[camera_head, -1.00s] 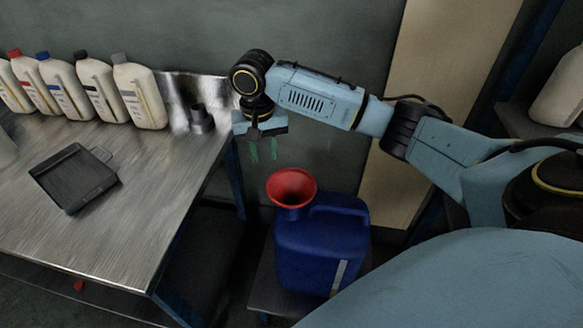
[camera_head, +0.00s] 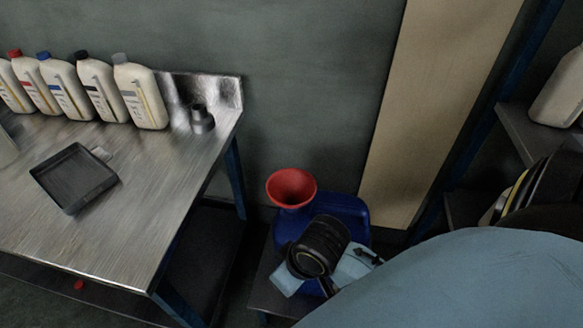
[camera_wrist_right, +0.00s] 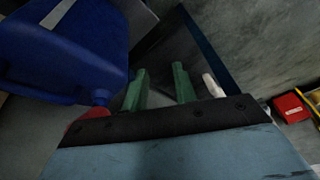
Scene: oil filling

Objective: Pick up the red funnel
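The red funnel (camera_head: 291,188) stands upright in the mouth of a blue jug (camera_head: 349,207). In the right wrist view the jug (camera_wrist_right: 62,52) fills the upper left, and a small red part of the funnel (camera_wrist_right: 96,113) shows beside the gripper's mount. My right gripper (camera_wrist_right: 161,84) has its two green fingers apart with nothing between them, off to one side of the funnel. In the head view my right arm covers the front of the jug, and the gripper's fingers are hidden. My left gripper is in neither view.
A metal table (camera_head: 130,225) on the left holds several white bottles (camera_head: 141,94), a black tray (camera_head: 75,180) and a grey metal part (camera_head: 202,120). The jug rests on a low stand (camera_head: 262,293). A wall is behind. A red object (camera_wrist_right: 292,107) shows right in the wrist view.

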